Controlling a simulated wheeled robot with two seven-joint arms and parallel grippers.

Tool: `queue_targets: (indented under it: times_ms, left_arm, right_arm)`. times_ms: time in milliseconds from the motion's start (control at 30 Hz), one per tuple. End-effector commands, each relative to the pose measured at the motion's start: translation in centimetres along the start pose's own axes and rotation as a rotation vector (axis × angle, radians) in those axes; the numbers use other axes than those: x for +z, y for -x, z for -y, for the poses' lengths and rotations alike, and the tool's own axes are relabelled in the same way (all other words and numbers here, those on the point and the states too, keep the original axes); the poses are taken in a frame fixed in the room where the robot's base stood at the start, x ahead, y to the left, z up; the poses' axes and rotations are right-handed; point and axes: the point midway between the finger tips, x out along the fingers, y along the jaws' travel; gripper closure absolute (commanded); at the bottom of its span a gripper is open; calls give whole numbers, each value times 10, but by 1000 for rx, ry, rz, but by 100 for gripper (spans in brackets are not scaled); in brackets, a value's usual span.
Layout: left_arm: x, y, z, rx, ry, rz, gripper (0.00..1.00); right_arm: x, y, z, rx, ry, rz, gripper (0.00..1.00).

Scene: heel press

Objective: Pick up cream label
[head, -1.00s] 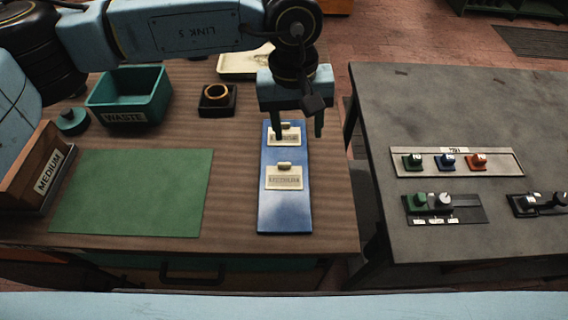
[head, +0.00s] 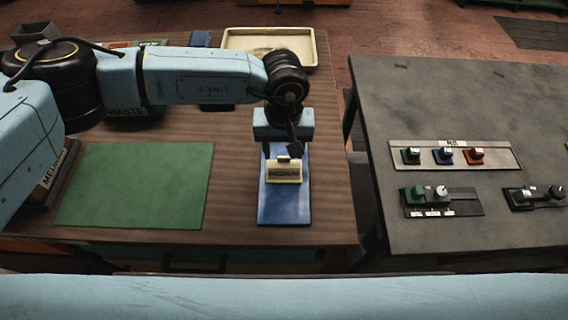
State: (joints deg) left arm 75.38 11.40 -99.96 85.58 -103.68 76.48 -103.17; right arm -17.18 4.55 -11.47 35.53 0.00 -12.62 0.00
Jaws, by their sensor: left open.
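A cream label (head: 284,173) with dark lettering and a small raised grip lies on the blue board (head: 284,210) on the brown table. My left gripper (head: 285,152) is over the board, pointing down, just behind and above this label. Its fingers are partly hidden by its own wrist parts, and it is open. Whether the fingers touch the label's grip cannot be told. The second, farther cream label seen earlier is hidden behind the gripper. My right gripper is not in view.
A green mat (head: 135,187) lies left of the board, bare. A cream tray (head: 270,42) stands at the back. My left arm covers much of the waste bin (head: 127,111). At right, a grey table (head: 455,110) across a gap holds small coloured switches (head: 444,156).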

Motion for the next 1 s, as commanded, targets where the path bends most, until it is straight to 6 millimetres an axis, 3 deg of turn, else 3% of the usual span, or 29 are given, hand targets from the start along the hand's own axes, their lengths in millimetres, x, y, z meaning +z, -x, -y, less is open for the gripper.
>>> queue_targets:
  times_ms: [100, 333, 633, 1000]
  left_arm:
    - [0, -14, -1, 1, 1, 0, 47]
    - [0, -17, 0, 1, 1, -1, 47]
    - [0, -16, 0, 1, 1, -1, 86]
    - [0, -14, -1, 2, 1, -2, 89]
  right_arm:
    - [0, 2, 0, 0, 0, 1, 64]
    - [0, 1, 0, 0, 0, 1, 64]
    - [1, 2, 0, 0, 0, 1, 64]
    - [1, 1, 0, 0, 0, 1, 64]
